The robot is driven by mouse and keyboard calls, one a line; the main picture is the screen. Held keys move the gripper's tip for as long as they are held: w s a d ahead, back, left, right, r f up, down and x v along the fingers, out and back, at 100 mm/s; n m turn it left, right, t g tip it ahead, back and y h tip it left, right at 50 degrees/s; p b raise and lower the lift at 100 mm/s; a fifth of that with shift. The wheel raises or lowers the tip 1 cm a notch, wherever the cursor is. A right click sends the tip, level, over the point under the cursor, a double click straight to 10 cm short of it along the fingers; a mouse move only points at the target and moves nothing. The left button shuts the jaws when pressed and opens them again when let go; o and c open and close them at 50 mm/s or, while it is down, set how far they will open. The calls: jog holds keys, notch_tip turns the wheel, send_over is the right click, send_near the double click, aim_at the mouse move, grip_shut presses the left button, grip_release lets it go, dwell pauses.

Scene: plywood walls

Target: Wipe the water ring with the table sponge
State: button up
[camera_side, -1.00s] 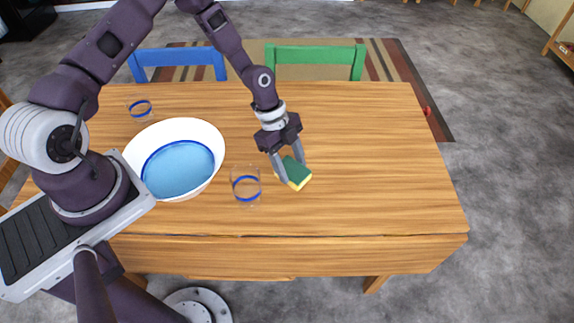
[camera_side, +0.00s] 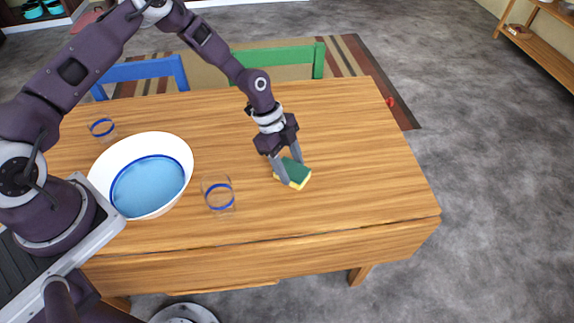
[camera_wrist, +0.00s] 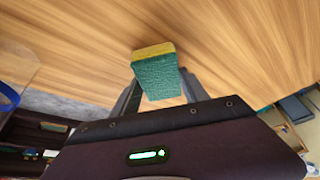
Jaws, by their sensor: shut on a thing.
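The table sponge (camera_side: 295,173) is green on top with a yellow layer below. My gripper (camera_side: 288,172) is shut on it, a finger on each side, at or just above the table top in the side view. In the wrist view the sponge (camera_wrist: 156,72) sits between the two fingers of my gripper (camera_wrist: 158,92), its yellow edge facing away. I cannot tell whether the sponge touches the wood. No water ring can be made out on the table (camera_side: 350,165) in either view.
A clear glass with a blue band (camera_side: 218,195) stands left of the sponge. A white bowl with blue inside (camera_side: 148,182) is farther left, with another glass (camera_side: 102,128) behind it. Blue (camera_side: 150,70) and green (camera_side: 290,62) chairs stand at the far edge. The table's right side is clear.

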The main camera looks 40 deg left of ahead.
jog(key=shift+s+a, duration=3.3)
jog(key=shift+s, duration=0.05)
notch_tip(320, 180, up, 8)
jog(key=shift+r, duration=0.2)
jog(key=shift+w+d, duration=0.1)
